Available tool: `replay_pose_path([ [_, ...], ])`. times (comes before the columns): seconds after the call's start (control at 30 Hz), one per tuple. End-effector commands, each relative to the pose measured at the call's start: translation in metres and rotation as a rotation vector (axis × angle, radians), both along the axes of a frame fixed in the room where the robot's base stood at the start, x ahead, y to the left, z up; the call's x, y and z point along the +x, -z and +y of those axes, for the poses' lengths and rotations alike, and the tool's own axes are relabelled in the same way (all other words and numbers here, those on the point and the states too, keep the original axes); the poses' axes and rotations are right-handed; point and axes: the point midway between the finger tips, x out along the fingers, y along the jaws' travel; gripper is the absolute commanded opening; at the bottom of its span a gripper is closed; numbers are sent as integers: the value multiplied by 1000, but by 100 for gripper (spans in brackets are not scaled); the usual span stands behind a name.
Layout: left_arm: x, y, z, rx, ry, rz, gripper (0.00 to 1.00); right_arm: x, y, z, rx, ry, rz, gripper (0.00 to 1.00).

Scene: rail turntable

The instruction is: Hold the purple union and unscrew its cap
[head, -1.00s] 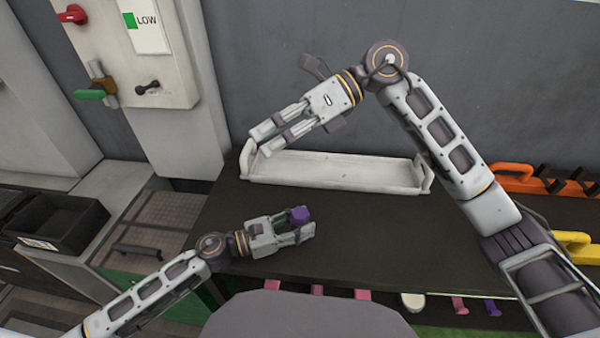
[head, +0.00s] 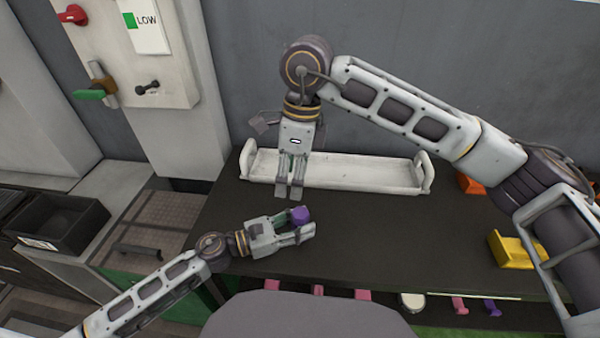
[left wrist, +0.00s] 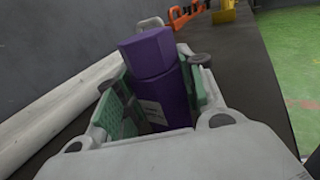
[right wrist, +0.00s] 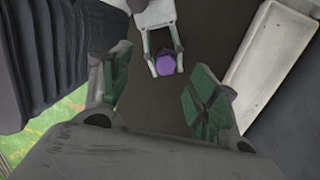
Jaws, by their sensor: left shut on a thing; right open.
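The purple union (head: 299,215) is held by my left gripper (head: 300,233) above the dark table. In the left wrist view the union (left wrist: 166,95) stands between the green pads, with its hexagonal cap (left wrist: 147,53) at the top end. My right gripper (head: 290,190) is open and empty, pointing down, above and behind the union and apart from it. In the right wrist view the purple cap end (right wrist: 165,65) shows beyond and between the open fingers (right wrist: 160,95). The union's lower part is hidden there.
A white tray (head: 375,187) with end handles lies along the back of the table (head: 400,245). A yellow object (head: 513,250) and an orange object (head: 470,184) are at the right. A black bin (head: 60,220) and a wall panel (head: 150,80) are at the left.

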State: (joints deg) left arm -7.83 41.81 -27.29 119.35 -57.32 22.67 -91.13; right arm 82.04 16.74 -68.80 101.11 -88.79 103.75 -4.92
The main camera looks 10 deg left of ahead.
Motion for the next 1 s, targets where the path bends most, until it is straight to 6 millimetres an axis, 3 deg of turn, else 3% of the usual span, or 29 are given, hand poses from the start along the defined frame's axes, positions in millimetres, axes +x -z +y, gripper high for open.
replay_pose_path([
  [0.3, 0, 2, 0, 1, -1, 2, 0, 10, 4, -15, -117, -1, -76, 61],
  [0.77, 0, 1, 0, 1, -1, 2, 0, 10, 6, -15, -119, -1, -76, 61],
  [1.0, 0, 1, 0, 1, -1, 2, 0, 10, 20, -15, -119, -1, -74, 61],
])
